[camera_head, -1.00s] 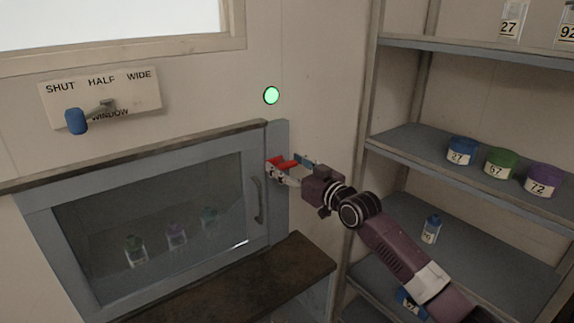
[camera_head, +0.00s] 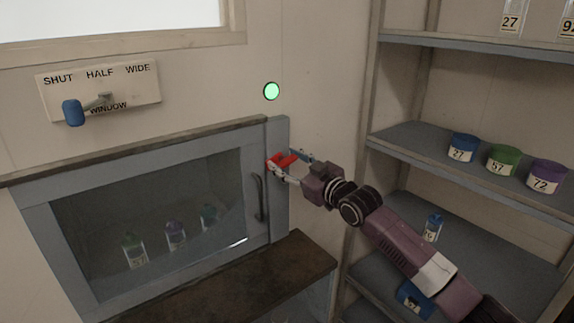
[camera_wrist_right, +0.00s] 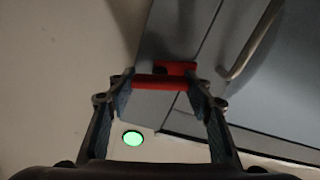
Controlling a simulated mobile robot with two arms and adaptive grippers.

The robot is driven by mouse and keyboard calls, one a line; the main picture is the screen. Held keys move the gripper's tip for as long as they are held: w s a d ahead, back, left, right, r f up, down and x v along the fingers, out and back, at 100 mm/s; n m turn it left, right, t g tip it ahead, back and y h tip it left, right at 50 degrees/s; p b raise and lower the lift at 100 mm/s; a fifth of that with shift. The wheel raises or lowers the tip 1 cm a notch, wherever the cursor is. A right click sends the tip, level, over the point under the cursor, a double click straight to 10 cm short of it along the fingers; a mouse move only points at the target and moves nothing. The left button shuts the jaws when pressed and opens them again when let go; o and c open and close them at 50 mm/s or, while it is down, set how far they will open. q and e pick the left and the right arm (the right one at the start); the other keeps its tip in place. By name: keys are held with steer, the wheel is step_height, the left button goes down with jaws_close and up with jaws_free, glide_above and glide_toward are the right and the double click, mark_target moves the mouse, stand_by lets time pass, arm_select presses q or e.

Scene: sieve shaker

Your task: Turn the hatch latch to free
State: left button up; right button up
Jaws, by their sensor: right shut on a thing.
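The grey hatch (camera_head: 48,238) has a glass pane, a curved handle (camera_head: 259,198) and a red latch (camera_head: 287,161) at the upper right of its frame. My right gripper (camera_head: 284,164) reaches it from the right. In the right wrist view the red latch (camera_wrist_right: 160,82) lies between the two fingertips of my right gripper (camera_wrist_right: 155,84), which are shut on it. The fingers partly cover the latch in the head view. My left gripper is not in view.
A round green light (camera_head: 271,91) glows above the hatch. A blue-knobbed window lever (camera_head: 73,112) is at the upper left. A brown ledge (camera_head: 290,262) juts out below the hatch. Shelves (camera_head: 405,140) with numbered jars stand close on the right. Several bottles show behind the glass.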

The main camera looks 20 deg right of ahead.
steer(key=n, duration=0.2)
steer(key=shift+n, duration=0.4)
steer(key=n, duration=0.2)
steer(key=shift+n, duration=0.4)
steer(key=n+p, duration=0.2)
steer(key=n, duration=0.3)
steer(key=shift+a+f, duration=0.1)
steer(key=shift+f+n+p, duration=0.15)
steer(key=shift+n+p, duration=0.3)
steer(key=shift+n, duration=1.35)
steer(key=shift+s+n, duration=0.1)
steer(key=shift+n, duration=0.2)
steer(key=o, duration=1.2)
steer(key=shift+c, duration=0.2)
steer(key=shift+s, duration=0.1)
steer(key=v, duration=1.1)
steer(key=shift+s, duration=0.4)
